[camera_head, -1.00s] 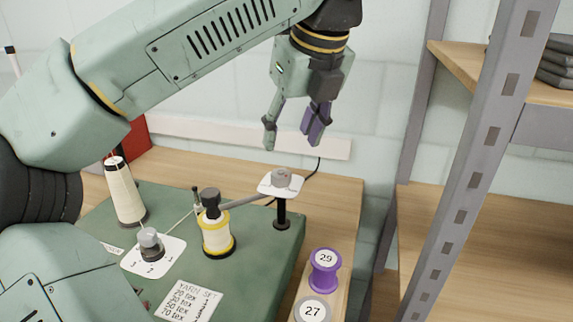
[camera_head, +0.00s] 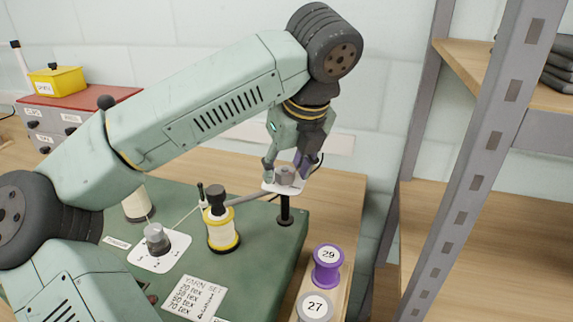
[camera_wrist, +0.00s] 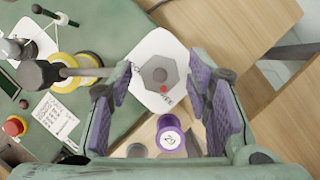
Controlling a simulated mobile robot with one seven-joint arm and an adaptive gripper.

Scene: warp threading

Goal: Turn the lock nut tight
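The lock nut (camera_head: 285,176) is a grey hexagonal nut on a white plate (camera_head: 270,187) atop a black post (camera_head: 284,209) at the green table's right corner. In the wrist view the nut (camera_wrist: 160,74) lies between the purple-padded fingers, with a red dot and partly hidden lettering beside it on the plate. My gripper (camera_head: 284,166) points down over it, one finger on each side. The fingers (camera_wrist: 160,80) are open, with a visible gap to the nut on both sides.
A grey knob (camera_head: 157,238) on a white dial plate and a yellow-flanged spool (camera_head: 222,231) stand left on the green table (camera_head: 255,262). Purple spool 29 (camera_head: 328,268) and grey spool 27 (camera_head: 314,307) stand in front. A metal shelf post (camera_head: 480,150) rises at right.

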